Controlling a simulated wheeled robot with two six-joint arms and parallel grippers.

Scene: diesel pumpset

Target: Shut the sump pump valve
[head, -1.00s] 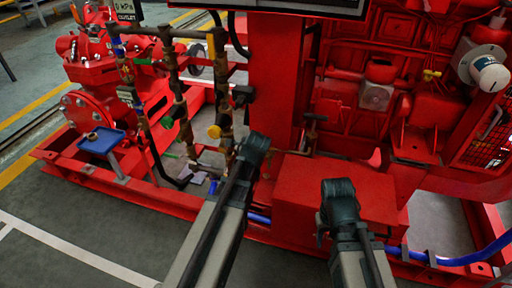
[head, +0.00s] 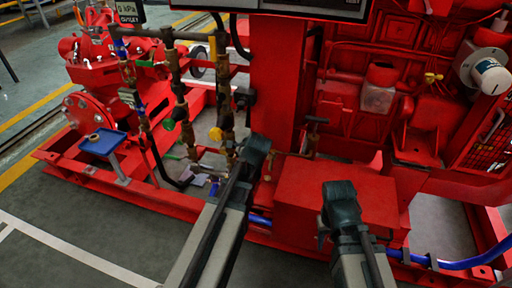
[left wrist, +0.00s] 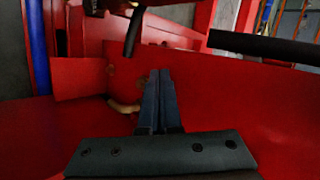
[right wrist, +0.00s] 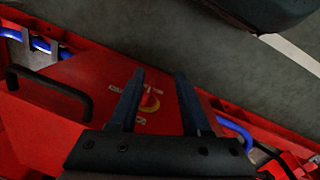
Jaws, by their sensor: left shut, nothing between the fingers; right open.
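A dark T-shaped handle (head: 315,121) stands upright behind a red box on the engine side. I cannot tell for sure which fitting is the sump pump valve. My left gripper (head: 256,148) is left of and below the T-handle, apart from it. In the left wrist view its fingers (left wrist: 158,78) are shut and empty, beside a small tan curved lever (left wrist: 124,107) against red metal. My right gripper (head: 340,192) is over the red box. In the right wrist view its fingers (right wrist: 158,78) are open and empty above a red panel with a round emblem (right wrist: 150,102).
Upright pipework with a green handle (head: 169,124) and a yellow knob (head: 215,134) stands left of my left gripper. A blue hose (head: 468,263) runs along the red base frame at the lower right. A dark bar handle (right wrist: 48,85) shows in the right wrist view. Grey floor is clear in front.

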